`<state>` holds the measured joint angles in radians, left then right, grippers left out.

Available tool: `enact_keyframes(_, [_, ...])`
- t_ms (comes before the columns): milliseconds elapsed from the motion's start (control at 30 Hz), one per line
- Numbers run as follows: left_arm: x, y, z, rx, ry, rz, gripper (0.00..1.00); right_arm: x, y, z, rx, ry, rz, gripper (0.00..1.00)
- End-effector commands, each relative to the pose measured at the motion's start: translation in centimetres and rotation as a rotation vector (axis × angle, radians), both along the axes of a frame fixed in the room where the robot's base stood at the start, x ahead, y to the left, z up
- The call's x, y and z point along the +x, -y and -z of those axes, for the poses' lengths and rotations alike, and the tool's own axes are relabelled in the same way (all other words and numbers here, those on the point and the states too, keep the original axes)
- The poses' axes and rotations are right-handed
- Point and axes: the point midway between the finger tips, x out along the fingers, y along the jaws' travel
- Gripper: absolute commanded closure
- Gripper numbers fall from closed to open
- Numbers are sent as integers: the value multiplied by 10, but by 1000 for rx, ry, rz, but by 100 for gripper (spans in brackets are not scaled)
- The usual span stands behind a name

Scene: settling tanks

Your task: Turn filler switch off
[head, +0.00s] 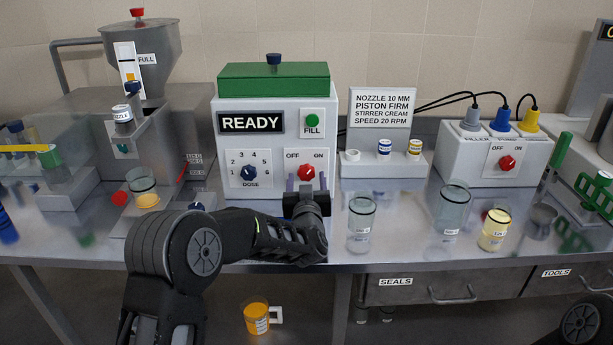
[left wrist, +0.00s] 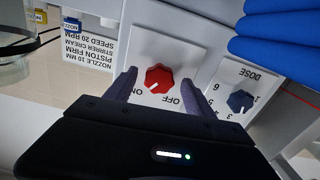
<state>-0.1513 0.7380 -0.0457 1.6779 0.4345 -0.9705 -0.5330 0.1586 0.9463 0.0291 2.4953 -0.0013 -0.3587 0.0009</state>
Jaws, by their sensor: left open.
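The filler (head: 270,130) is a white box with a green top and a READY display. Its red switch knob (head: 306,172) sits at the lower right of its front under the OFF and ON labels. In the left wrist view the picture is upside down, and the knob (left wrist: 159,77) shows between the fingers; its white mark appears to point toward ON. My left gripper (head: 306,185) is open in front of the knob, one finger on each side; contact cannot be told. The left wrist view also shows the gripper (left wrist: 160,88). My right gripper is not in view.
The blue DOSE knob (head: 248,172) is left of the switch, and a green FILL button (head: 312,117) is above. A socket box (head: 495,150) at right has another red OFF/ON knob (head: 507,163). A glass jar (head: 361,224) stands right of my gripper.

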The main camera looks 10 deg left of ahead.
Motion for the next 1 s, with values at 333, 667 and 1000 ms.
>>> enact_keyframes(333, [14,-3,0,0,0,1,37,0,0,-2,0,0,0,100])
enact_keyframes(667, [14,-3,0,0,0,1,56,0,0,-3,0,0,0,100])
enact_keyframes(1000, [14,-3,0,0,0,1,84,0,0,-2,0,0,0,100])
